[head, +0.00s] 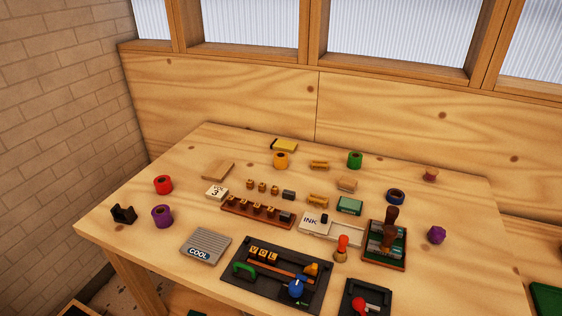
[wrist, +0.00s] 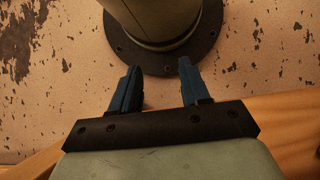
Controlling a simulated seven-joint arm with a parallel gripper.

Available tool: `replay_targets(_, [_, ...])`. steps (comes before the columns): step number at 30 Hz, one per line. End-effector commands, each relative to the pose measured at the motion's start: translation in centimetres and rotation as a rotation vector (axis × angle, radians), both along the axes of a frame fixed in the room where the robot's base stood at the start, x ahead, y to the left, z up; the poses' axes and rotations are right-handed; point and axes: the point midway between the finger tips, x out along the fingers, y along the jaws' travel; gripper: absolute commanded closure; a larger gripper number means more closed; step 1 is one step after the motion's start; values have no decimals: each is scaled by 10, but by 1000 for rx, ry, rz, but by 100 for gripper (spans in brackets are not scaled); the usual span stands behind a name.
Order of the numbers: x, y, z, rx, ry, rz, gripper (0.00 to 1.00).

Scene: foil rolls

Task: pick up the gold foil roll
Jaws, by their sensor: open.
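My gripper (wrist: 158,66) shows only in the wrist view. Its two blue fingers are apart with nothing between them. The gold roll is not in the wrist view, and my gripper is not in the head view, so I cannot tell the distance between them.

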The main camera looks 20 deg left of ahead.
Motion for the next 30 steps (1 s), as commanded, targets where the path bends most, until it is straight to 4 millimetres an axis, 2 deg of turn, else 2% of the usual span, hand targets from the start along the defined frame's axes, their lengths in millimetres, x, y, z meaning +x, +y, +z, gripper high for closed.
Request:
replay_targets(2, [0,0,0,0,0,0,46])
replay_targets(12, [0,0,0,0,0,0,14])
replay_targets(23, [5,2,-2,-32,-5,3,14])
replay_targets(30, [35,13,-10,-212,-56,5,14])
